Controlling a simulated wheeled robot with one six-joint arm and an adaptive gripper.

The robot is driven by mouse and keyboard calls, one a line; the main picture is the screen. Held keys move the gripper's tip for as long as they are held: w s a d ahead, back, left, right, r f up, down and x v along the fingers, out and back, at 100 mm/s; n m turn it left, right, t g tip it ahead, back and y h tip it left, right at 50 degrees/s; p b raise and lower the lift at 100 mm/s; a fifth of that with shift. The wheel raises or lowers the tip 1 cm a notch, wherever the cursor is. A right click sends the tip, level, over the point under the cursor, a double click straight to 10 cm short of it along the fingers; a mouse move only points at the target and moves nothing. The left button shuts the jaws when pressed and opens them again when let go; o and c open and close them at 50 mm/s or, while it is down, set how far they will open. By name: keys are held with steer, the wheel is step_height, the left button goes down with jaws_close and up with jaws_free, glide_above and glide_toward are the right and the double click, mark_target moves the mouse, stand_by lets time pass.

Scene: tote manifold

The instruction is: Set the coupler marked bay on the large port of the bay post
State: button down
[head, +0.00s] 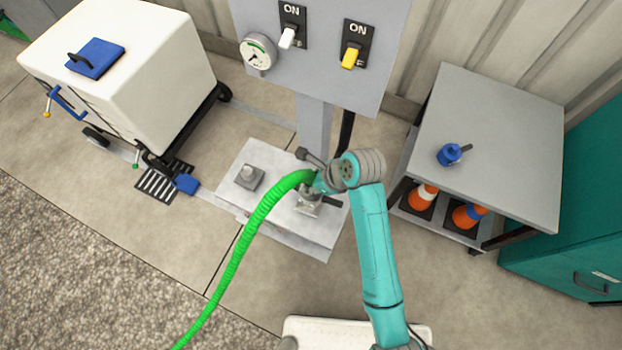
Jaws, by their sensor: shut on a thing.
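The bay post (314,122) is a grey column rising from a pale base block (262,211), with a switch panel above. A small capped port (249,177) stands on the left of the block. A metal fitting with a dark lever (310,203), perhaps the large port, is on the right of the block. My gripper (318,185) is over this fitting, shut on the coupler at the end of a green ribbed hose (262,215). The coupler is mostly hidden by the gripper and hose end. I cannot read its mark or tell whether it touches the port.
The panel (311,76) carries a gauge (258,54), a white switch and a yellow switch. A white tote (124,62) on a wheeled frame stands left. A grey table (500,120) at right holds a blue fitting (453,154), with cones beneath. Concrete floor lies between.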

steer(key=shift+f, duration=2.3)
steer(key=c, duration=0.7)
jaws_free()
steer(key=shift+f, duration=0.1)
steer(key=v, duration=1.2)
